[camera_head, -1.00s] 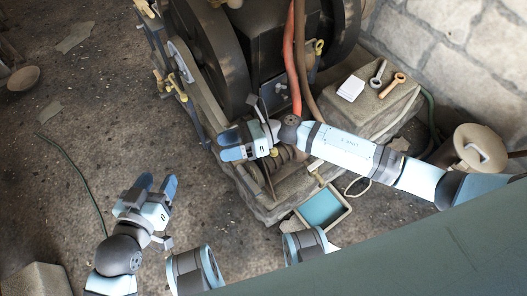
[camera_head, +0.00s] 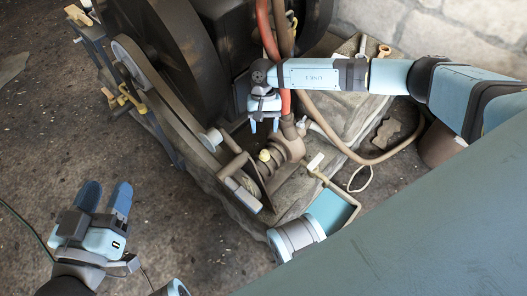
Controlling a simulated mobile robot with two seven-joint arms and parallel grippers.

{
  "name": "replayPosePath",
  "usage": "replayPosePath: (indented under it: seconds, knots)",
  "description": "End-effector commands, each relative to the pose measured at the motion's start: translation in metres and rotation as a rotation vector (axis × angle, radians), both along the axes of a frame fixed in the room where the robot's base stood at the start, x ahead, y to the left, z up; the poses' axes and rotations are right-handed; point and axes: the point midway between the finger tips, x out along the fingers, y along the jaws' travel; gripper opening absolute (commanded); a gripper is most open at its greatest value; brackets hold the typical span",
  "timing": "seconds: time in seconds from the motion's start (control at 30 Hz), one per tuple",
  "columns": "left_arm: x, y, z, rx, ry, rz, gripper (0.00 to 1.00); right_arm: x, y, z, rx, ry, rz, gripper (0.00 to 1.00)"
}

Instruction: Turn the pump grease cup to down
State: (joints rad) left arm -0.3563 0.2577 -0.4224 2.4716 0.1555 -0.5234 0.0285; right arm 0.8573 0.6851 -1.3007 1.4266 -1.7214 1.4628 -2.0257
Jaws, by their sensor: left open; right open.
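The pump (camera_head: 289,147) is a brownish round body at the engine's foot, right of the belt wheel. A small yellow knob (camera_head: 264,155) sits on its left side and looks like the grease cup; I cannot tell which way it is set. My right gripper (camera_head: 265,126) is open and empty, its blue fingers pointing toward the picture's bottom, just above the knob in the picture and apart from it. My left gripper (camera_head: 104,197) is open and empty over the floor at the lower left, far from the pump.
A red hose (camera_head: 268,35) and a brown hose (camera_head: 345,148) run close by my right gripper. The flywheel and belt (camera_head: 150,85) stand to the left. The floor at left is clear.

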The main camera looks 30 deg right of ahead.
Motion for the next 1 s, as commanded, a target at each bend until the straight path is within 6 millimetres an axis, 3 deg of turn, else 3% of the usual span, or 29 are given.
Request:
replayPosePath:
  seconds: [0.1,0.4,0.87,1.0]
  knots:
    - [0.005,0.003,-0.003,0.03,-0.055,0.002,0.5,-0.011,0.005,-0.031,0.001,0.003,0.0,0.55]
    - [0.013,0.008,-0.001,0.094,-0.166,0.009,0.5,-0.028,0.014,-0.077,0.001,0.002,-0.002,0.55]
    - [0.016,0.01,0.003,0.118,-0.202,0.008,0.5,-0.033,0.016,-0.087,0.002,0.0,-0.003,0.55]
    - [0.016,0.01,0.003,0.116,-0.202,0.008,0.5,-0.033,0.016,-0.087,0.003,0.0,-0.002,0.28]
